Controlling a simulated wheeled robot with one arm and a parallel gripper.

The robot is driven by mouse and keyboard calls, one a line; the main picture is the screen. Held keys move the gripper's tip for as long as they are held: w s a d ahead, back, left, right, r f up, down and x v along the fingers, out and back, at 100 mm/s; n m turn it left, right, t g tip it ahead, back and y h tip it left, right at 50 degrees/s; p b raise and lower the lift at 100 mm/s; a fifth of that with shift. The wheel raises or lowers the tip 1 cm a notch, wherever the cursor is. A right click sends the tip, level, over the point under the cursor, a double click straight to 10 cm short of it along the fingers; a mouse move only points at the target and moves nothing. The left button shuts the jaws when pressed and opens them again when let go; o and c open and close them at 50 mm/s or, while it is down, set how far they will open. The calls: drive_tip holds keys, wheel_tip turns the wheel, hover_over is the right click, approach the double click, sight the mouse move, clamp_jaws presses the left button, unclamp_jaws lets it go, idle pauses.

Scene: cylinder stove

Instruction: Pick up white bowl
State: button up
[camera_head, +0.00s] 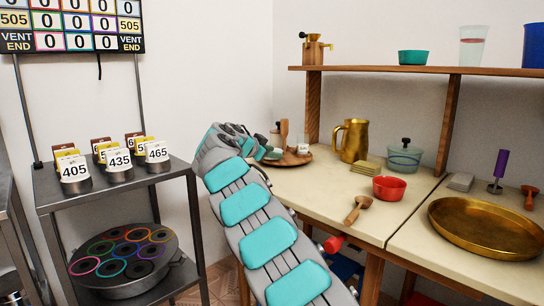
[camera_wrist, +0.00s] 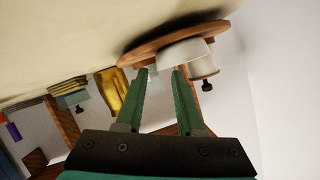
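In the wrist view, which is turned upside down, a white bowl (camera_wrist: 188,50) rests on a round wooden board (camera_wrist: 150,42). My gripper (camera_wrist: 161,72) is open, with its two green fingers apart and nothing seen held between them. The bowl lies just beyond the fingertips, shifted toward the right finger. I cannot tell whether that fingertip touches it. In the head view my arm covers part of the wooden board (camera_head: 296,158), and the bowl cannot be made out there. My gripper is mostly hidden behind the arm in that view.
A lidded jar (camera_wrist: 205,66) stands close beside the bowl. A shelf (camera_head: 410,69) runs above the counter.

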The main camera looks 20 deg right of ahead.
sight(278, 161)
drive_tip(key=x, duration=0.3)
drive_tip(key=shift+d+f, duration=0.1)
drive_tip(key=shift+d, duration=0.15)
clamp_jaws()
idle(1.2)
